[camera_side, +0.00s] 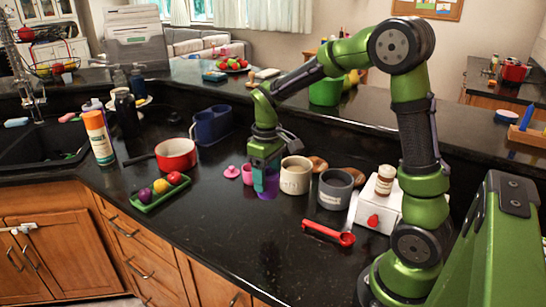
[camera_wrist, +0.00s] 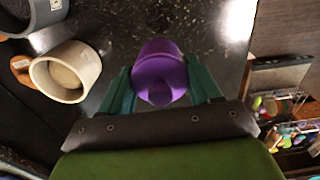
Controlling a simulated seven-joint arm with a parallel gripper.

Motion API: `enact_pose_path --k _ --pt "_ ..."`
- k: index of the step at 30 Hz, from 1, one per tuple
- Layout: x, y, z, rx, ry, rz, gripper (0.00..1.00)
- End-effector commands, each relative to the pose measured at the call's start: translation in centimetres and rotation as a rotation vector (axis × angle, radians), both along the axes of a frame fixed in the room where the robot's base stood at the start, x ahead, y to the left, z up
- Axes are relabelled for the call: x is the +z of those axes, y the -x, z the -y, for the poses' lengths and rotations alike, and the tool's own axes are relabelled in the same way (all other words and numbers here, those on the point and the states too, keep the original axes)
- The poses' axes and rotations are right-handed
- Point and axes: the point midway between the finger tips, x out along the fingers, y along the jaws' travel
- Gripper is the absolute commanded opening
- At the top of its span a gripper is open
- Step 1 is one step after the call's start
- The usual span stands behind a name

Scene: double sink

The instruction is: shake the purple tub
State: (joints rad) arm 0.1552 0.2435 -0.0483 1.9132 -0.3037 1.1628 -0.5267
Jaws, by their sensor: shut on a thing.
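The purple tub (camera_side: 267,186) is on or just above the black counter in the side view, mostly hidden above by my fingers. In the wrist view the purple tub (camera_wrist: 159,72) sits between my two teal fingers. My gripper (camera_side: 265,176) points down and is shut on the tub. It also shows in the wrist view (camera_wrist: 160,88). I cannot tell whether the tub's base touches the counter.
A cream mug (camera_side: 295,176) and a grey mug (camera_side: 335,190) stand close on the right. A pink cup (camera_side: 248,175) and a pink lid (camera_side: 231,172) are close on the left. A red scoop (camera_side: 330,234) lies in front right. The counter front is clear.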

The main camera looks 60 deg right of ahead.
Motion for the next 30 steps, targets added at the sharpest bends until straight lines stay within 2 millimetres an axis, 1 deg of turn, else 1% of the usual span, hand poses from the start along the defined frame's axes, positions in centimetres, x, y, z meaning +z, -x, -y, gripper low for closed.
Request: enact_pose_path --k 1,2,3,4,5,6,8,9,10,11,12,13,14,15,16,17,18,19,21,22,30 --pt "2.3 -0.3 0.1 0.0 0.004 0.017 0.32" --pt "2.0 -0.1 0.0 0.001 0.001 0.008 0.32" --pt "-0.4 0.1 0.0 0.002 -0.001 -0.008 0.32" --pt "-2.2 0.2 0.0 0.001 -0.002 -0.012 0.32" --pt "-3.2 0.2 0.0 0.001 -0.001 -0.009 0.32" --pt "-3.1 -0.1 0.0 0.0 0.0 0.003 0.32" --pt "0.6 -0.4 0.1 0.0 0.004 0.023 0.32" --pt "2.1 -0.4 0.1 0.0 0.004 0.02 0.32" --pt "2.2 -0.2 0.0 0.001 0.002 0.012 0.32" --pt "1.0 0.0 0.0 0.001 0.0 0.0 0.32" --pt "-1.6 0.2 0.0 0.001 -0.002 -0.011 0.32" --pt "-3.0 0.2 0.0 0.002 -0.001 -0.01 0.32" --pt "-3.4 0.1 0.0 0.0 -0.001 -0.003 0.32" --pt "-2.1 -0.3 0.0 0.0 0.002 0.012 0.32" --pt "0.0 -0.4 0.1 0.0 0.005 0.022 0.32" --pt "1.5 -0.4 0.1 -0.001 0.004 0.023 0.32" --pt "2.3 -0.3 0.1 0.0 0.003 0.016 0.32" --pt "1.5 -0.1 0.0 0.001 0.001 0.004 0.32" --pt "-2.6 0.2 0.0 0.002 -0.002 -0.011 0.32" --pt "-3.4 0.1 0.0 0.001 -0.001 -0.006 0.32" --pt "-3.1 -0.1 0.0 0.0 0.001 0.007 0.32"
